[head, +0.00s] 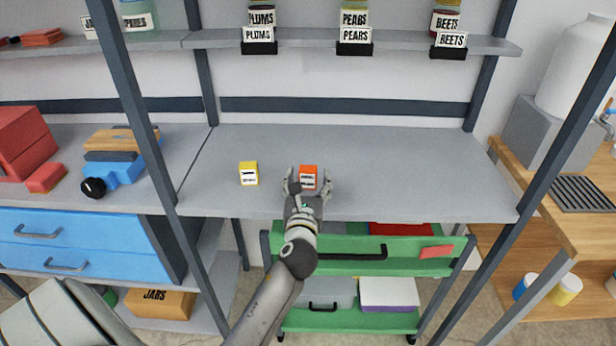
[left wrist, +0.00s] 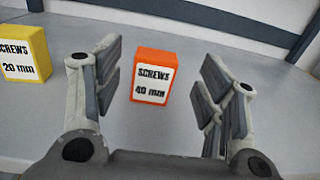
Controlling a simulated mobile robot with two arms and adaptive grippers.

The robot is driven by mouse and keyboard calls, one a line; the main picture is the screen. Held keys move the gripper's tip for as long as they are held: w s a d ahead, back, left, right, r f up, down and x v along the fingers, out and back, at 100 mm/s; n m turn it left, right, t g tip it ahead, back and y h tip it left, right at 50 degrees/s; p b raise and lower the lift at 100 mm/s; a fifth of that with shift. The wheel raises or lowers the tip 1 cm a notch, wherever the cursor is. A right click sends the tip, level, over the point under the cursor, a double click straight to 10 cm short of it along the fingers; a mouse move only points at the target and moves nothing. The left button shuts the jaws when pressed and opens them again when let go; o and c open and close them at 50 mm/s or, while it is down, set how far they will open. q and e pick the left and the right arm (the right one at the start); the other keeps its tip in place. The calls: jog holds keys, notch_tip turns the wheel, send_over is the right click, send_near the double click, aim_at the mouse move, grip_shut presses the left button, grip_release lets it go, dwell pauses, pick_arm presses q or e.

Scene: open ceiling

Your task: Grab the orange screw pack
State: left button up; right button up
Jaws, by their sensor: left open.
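The orange screw pack (head: 309,171) stands upright on the grey shelf, near its front edge. In the left wrist view the orange screw pack (left wrist: 152,76) has a white label reading "SCREWS 40 mm". My left gripper (head: 308,184) is open, with one finger on each side of the pack. In the left wrist view the fingers of the left gripper (left wrist: 160,85) are spread wide, with a gap to the pack on both sides. My right gripper is not in view.
A yellow screw pack (head: 248,173), labelled 20 mm in the left wrist view (left wrist: 24,58), stands to the left on the grey shelf (head: 400,170). The shelf is clear to the right. A green cart (head: 390,265) stands below, and dark uprights (head: 490,250) flank the shelf.

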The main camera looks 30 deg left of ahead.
aim_at(307, 173)
pick_arm(q)
jog(key=x, duration=0.4)
jog(key=shift+s+a, duration=0.15)
jog(key=shift+w+a, duration=0.2)
jog(key=shift+w, duration=0.2)
jog(key=c, duration=0.9)
jog(key=shift+c, duration=1.3)
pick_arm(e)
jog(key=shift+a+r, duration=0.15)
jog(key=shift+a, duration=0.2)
